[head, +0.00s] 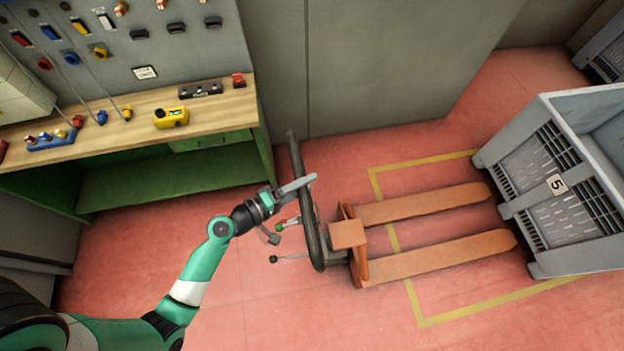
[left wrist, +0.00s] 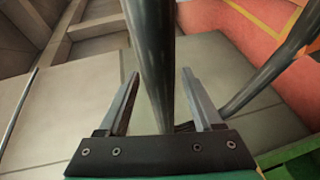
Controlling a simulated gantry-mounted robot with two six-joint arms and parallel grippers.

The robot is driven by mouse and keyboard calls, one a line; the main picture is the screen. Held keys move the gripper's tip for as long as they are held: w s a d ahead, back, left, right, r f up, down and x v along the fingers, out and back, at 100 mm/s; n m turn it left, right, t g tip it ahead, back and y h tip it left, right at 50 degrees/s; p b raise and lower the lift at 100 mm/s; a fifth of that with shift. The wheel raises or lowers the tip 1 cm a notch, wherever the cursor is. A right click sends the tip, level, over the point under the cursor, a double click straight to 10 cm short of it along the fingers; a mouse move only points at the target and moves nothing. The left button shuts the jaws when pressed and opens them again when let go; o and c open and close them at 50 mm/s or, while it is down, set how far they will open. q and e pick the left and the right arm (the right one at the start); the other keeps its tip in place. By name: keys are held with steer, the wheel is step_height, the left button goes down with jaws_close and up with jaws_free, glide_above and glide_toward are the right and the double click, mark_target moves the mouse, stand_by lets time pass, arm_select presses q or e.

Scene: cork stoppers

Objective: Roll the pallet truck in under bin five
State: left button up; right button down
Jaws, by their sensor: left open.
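The orange pallet truck (head: 350,235) stands on the red floor with its two forks pointing right. Its fork tips end just short of the grey bin marked 5 (head: 557,184), apart from it in the head view. The truck's dark handle loop (head: 306,214) rises at its left end. My left gripper (head: 305,183) is at the upper part of the handle. In the left wrist view the open fingers (left wrist: 160,95) stand on either side of a dark bar (left wrist: 150,50), with gaps visible at both sides. My right gripper is not in view.
A yellow floor outline (head: 462,308) surrounds the forks. A workbench (head: 225,105) with tools stands at upper left, and a grey cabinet wall (head: 370,70) is behind. Another grey bin (head: 603,52) is at the top right. Floor below the truck is clear.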

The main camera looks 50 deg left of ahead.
arm_select(q)
steer(key=shift+x, duration=1.25)
jaws_close()
stand_by(0.4)
